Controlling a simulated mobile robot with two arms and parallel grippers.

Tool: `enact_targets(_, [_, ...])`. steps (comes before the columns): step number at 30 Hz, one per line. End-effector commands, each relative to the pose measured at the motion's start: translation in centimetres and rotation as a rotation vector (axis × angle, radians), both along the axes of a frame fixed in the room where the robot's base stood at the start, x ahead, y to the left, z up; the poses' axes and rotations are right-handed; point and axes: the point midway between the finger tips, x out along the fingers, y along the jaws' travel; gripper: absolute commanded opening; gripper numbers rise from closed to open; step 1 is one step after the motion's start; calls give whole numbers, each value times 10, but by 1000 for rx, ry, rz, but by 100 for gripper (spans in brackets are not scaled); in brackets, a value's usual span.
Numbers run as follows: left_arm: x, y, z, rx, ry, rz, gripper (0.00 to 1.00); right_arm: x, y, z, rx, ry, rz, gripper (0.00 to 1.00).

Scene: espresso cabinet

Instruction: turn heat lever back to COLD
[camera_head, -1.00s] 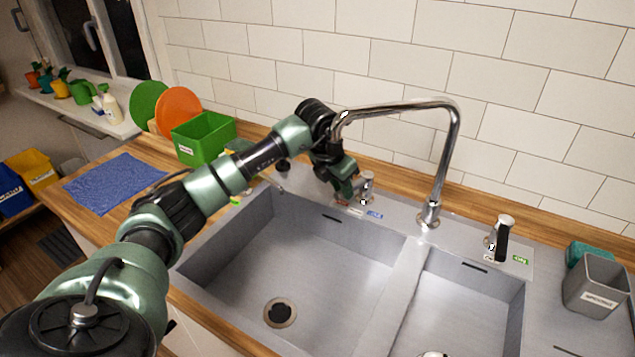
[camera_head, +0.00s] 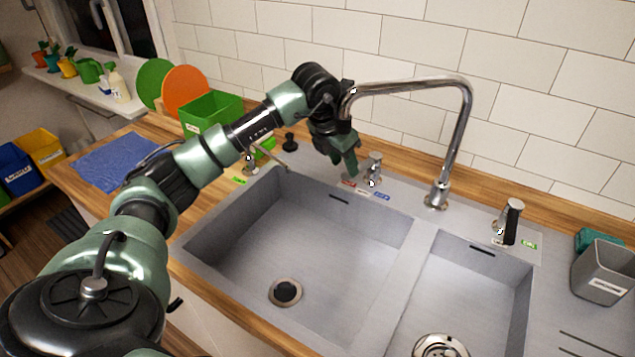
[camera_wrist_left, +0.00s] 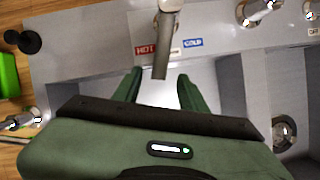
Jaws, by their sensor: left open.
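The heat lever is a metal handle on a small tap body (camera_head: 373,168) at the sink's back rim, left of the tall faucet. My left gripper (camera_head: 353,170) is just left of the tap body. In the left wrist view, its open green fingers (camera_wrist_left: 158,88) lie either side of the lever's tip; contact is not clear. My right gripper is not in view.
The tall curved faucet (camera_head: 463,130) rises right of the lever. Another tap handle (camera_head: 511,220) stands farther right, beside a grey bin (camera_head: 603,272). A dark knob (camera_head: 290,142) and a green box (camera_head: 212,112) are to the left. The double sink (camera_head: 300,235) lies in front.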

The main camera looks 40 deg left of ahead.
Motion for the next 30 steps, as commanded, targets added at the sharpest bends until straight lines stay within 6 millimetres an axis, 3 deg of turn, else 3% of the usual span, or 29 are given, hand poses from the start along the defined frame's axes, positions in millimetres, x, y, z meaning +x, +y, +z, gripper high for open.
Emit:
enact_targets(1, [-15,4,-8,7,5,-2,42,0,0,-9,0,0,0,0])
enact_targets(6, [-56,9,-8,8,4,0,42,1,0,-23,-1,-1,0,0])
enact_targets(12, [-90,13,-6,4,4,-1,42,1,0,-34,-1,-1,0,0])
enact_targets(18, [-103,14,-3,2,4,0,42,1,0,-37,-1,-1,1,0])
enact_targets(26, [-104,14,-3,1,4,-1,42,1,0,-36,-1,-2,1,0])
enact_targets(30, [-108,8,-9,-37,27,12,6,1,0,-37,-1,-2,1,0])
